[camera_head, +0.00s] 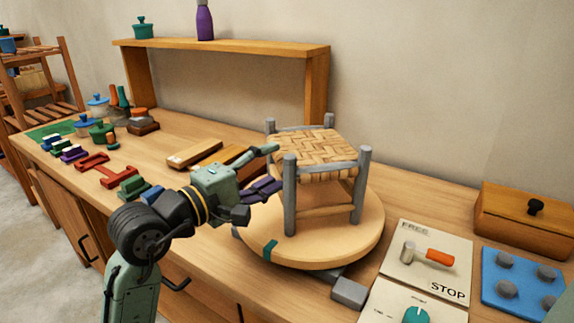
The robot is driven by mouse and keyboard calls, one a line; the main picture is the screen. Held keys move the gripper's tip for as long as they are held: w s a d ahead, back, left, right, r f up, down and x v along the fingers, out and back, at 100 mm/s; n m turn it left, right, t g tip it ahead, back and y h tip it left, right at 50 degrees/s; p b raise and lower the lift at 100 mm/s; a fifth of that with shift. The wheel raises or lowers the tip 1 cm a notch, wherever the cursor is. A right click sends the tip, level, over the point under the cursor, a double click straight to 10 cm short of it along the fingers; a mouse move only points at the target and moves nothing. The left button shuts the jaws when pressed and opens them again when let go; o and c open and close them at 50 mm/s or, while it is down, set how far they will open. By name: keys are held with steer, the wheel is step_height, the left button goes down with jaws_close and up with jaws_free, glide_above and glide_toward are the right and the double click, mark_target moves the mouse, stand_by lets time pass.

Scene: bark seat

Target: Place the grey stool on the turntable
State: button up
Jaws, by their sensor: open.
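The grey stool (290,195) stands upright on the round wooden turntable (345,240), in the middle of the head view. It has grey posts and a woven bark seat (310,148). My gripper (268,170) is open, just left of the stool, with its fingers pointing at the stool's left side. One finger is near the seat's left edge and the other is lower, near the front left post. I cannot tell whether either finger touches the stool. A teal mark (270,250) shows on the turntable's front left rim.
A panel with an orange-handled lever (430,256), marked FREE and STOP, lies right of the turntable. A blue studded plate (520,285) and a wooden box (525,220) are farther right. Wooden blocks (195,153) lie behind my gripper. A raised shelf (230,50) stands at the back.

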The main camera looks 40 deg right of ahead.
steer(key=a, duration=0.4)
steer(key=shift+s+b, duration=0.3)
steer(key=shift+s, duration=0.1)
steer(key=shift+w, duration=0.1)
